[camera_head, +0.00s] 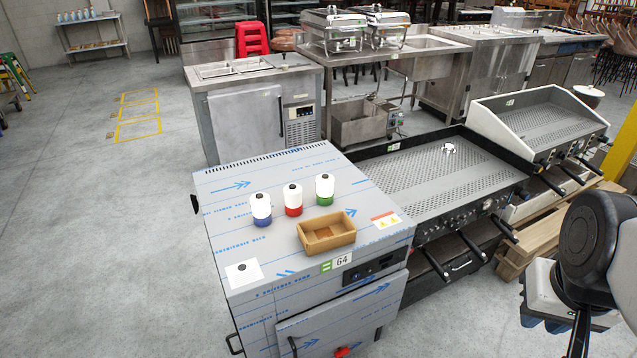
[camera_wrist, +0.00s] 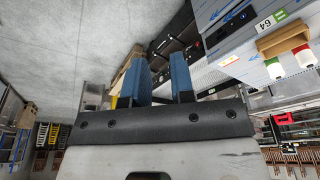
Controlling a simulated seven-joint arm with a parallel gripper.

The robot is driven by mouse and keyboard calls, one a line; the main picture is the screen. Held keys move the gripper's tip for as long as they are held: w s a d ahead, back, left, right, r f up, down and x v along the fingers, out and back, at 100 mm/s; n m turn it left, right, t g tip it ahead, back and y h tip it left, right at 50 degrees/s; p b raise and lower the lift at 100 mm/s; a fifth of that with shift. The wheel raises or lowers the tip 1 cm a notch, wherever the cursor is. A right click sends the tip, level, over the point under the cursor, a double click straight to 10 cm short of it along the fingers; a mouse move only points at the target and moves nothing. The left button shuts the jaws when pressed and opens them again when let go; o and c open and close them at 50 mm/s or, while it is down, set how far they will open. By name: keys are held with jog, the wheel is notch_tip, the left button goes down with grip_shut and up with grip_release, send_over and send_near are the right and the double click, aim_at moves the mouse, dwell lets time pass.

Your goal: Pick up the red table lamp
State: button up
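The red table lamp (camera_head: 293,200) has a white upper part, a dark top and a red base. It stands upright on the blue-marked steel cabinet (camera_head: 225,215), between a blue-based lamp (camera_head: 260,210) and a green-based lamp (camera_head: 325,190). In the wrist view the red lamp (camera_wrist: 303,57) shows at the right edge, beside the green lamp (camera_wrist: 275,69). My gripper (camera_wrist: 161,80) has two blue fingers, apart with nothing between them. In the head view it is at the lower right, well away from the lamps and partly hidden by my arm.
A tan open tray (camera_head: 328,242) sits in front of the red and green lamps. A flat white square (camera_head: 243,273) lies at the cabinet's front left. A griddle (camera_head: 440,175) stands right of the cabinet. Open floor (camera_head: 110,220) lies to the left.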

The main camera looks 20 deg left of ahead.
jog(key=o, duration=1.2)
jog(key=w+a+f+m+g+y, duration=0.15)
jog(key=w+a+m+y, duration=0.25)
jog(key=w+a, duration=0.85)
jog(key=w+a+f+m+g+y, duration=0.1)
jog(key=w+a+f+m+y, duration=0.3)
jog(key=w+a, duration=0.8)
jog(key=m+t+y, duration=0.1)
jog(key=m+y, duration=0.5)
jog(key=m, duration=0.5)
send_near(293, 200)
jog(key=w+a, duration=0.2)
jog(key=a, duration=0.1)
jog(key=shift+w+a+f, duration=0.1)
jog(key=shift+w+f, duration=0.1)
jog(key=shift+w, duration=0.1)
